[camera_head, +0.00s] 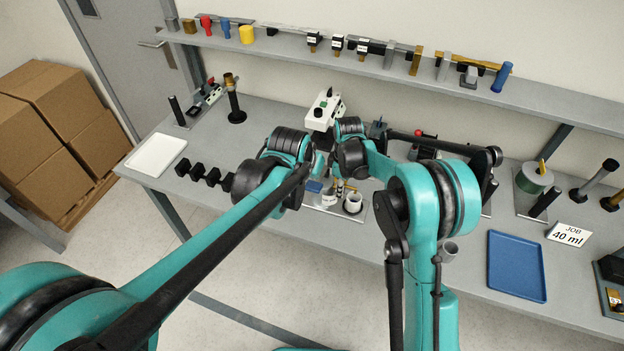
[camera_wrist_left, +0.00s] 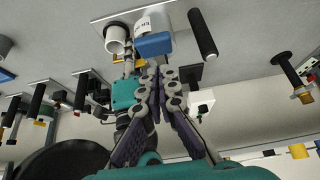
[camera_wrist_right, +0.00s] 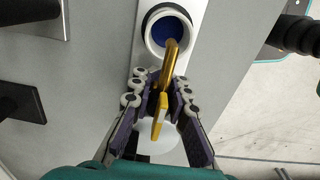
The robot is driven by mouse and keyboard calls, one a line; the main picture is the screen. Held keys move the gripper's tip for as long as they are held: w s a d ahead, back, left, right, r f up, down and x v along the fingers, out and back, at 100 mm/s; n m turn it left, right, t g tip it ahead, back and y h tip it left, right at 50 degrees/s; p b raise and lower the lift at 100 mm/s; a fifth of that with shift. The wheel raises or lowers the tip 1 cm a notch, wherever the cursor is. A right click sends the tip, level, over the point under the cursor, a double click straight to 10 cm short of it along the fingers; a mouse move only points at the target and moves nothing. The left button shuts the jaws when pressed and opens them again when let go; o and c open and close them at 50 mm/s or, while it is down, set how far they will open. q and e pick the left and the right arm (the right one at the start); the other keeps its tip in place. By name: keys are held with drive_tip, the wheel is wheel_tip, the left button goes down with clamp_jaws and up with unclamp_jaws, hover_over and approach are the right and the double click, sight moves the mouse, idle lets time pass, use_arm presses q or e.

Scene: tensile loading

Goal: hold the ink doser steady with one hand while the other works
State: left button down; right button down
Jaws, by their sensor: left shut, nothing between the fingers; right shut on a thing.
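A white cylinder with a printed label and blue end (camera_wrist_left: 153,44) stands at the bench's front; its blue part also shows in the head view (camera_head: 314,186). I cannot tell whether it is the ink doser. Beside it is a white cup (camera_head: 352,204), blue inside in the right wrist view (camera_wrist_right: 150,32). My right gripper (camera_wrist_right: 159,86) is shut on a gold hooked piece (camera_wrist_right: 171,55), whose curved end reaches over the cup opening. My left gripper (camera_wrist_left: 164,76) is shut and empty, apart from the labelled cylinder. In the head view my wrists hide most of both grippers.
A white box (camera_head: 322,110) stands behind my wrists. Black blocks (camera_head: 197,172) and a white tray (camera_head: 157,155) lie to the left. A blue tray (camera_head: 516,265) and a "JOB 40 ml" card (camera_head: 569,234) are to the right. A loaded shelf (camera_head: 430,76) runs behind.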

use_arm(q)
drive_tip(key=shift+s+a+f, duration=0.1)
drive_tip(key=shift+s+f, duration=0.05)
drive_tip(key=shift+f, duration=0.4)
drive_tip(key=shift+s+f, duration=0.15)
drive_tip(key=shift+f, duration=0.4)
drive_tip(key=shift+f, duration=0.1)
